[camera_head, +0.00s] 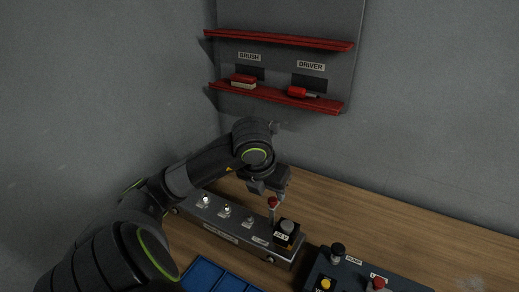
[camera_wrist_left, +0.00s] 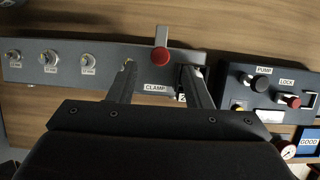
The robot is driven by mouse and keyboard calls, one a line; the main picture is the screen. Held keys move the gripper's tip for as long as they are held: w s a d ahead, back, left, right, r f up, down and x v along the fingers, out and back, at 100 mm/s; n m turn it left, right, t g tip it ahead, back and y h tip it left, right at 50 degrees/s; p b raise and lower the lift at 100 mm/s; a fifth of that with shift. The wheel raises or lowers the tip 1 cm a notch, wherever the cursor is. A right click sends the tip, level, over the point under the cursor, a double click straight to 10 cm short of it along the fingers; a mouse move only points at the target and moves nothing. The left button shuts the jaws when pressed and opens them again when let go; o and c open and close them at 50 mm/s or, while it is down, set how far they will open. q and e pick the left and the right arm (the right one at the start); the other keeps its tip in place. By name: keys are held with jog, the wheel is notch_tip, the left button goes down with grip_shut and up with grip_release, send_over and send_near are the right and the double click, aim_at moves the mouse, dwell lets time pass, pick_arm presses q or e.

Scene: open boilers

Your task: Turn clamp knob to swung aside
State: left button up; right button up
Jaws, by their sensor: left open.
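The red clamp knob (camera_head: 272,202) sits on the long grey metal fixture (camera_head: 236,232) near its right end. In the left wrist view the round red knob (camera_wrist_left: 162,56) sits at the end of a pale bar, above the CLAMP label (camera_wrist_left: 157,87). My left gripper (camera_head: 270,188) is just above the knob in the head view. In the left wrist view the left gripper (camera_wrist_left: 160,68) is open, with one finger on each side of the knob and visible gaps to it. My right gripper is in neither view.
Several small silver fittings (camera_head: 227,210) line the fixture. A black block with a silver top (camera_head: 287,228) stands close to the knob's right. A control box with a black PUMP knob (camera_wrist_left: 241,82) and red LOCK knob (camera_wrist_left: 292,101) lies further right. Blue trays (camera_head: 204,274) lie in front.

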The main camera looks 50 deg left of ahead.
pick_arm(q)
jog(key=p+v, duration=0.2)
jog(key=v, duration=1.1)
jog(key=shift+r+p, duration=0.35)
jog(key=shift+d, duration=0.1)
